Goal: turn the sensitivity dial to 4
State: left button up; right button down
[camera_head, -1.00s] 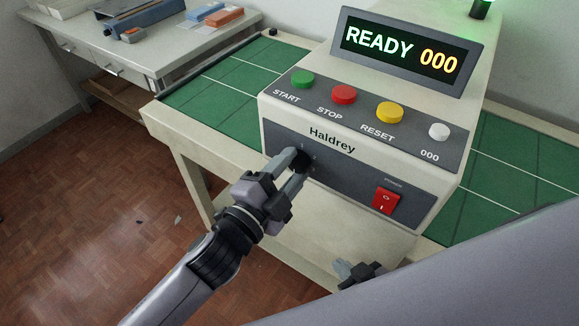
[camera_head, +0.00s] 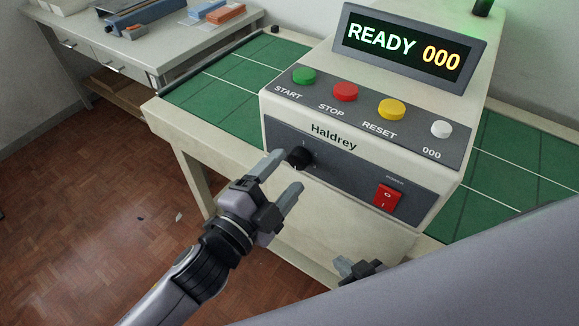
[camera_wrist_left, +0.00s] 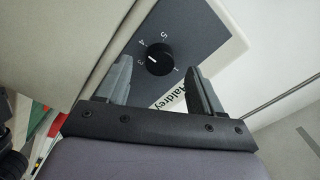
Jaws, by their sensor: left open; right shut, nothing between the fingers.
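The sensitivity dial (camera_head: 298,158) is a round black knob on the grey front panel of the Haldrey machine (camera_head: 350,128). In the left wrist view the dial (camera_wrist_left: 160,59) has its white mark pointing at about the 3; 4 and 5 are printed further round. My left gripper (camera_head: 286,173) is open in front of the dial. In the wrist view its fingers stand apart on either side of the dial, seemingly short of it, with nothing held. My right gripper (camera_head: 357,268) is shut and empty below the machine, partly hidden by my own arm.
The panel has a red power switch (camera_head: 387,198). Above are START (camera_head: 304,76), STOP (camera_head: 345,91), RESET (camera_head: 391,109) and a white button (camera_head: 441,129). The display (camera_head: 407,50) reads READY 000. A green-topped table (camera_head: 225,90) carries the machine; a side desk (camera_head: 150,45) stands behind left.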

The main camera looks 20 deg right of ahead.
pick_arm(q)
jog(key=v, duration=0.4)
jog(key=shift+s+a, duration=0.1)
dwell(0.4)
jog(key=a+f+n+t+y, duration=0.2)
jog(key=a+f+n+y, duration=0.6)
jog(key=a+f+n, duration=0.55)
jog(key=s+a+f+n+g+y, duration=0.1)
jog(key=s+a+f+n+y, duration=0.1)
jog(key=a, duration=0.4)
jog(key=s+a+f+n+g+y, duration=0.1)
jog(key=s+a+f+n+y, duration=0.1)
jog(key=s+a+f+n, duration=0.2)
jog(key=s+a+f, duration=0.2)
jog(key=a+f, duration=0.1)
jog(key=shift+a+n+g, duration=0.2)
jog(key=shift+n+g, duration=0.1)
jog(key=shift+n, duration=0.05)
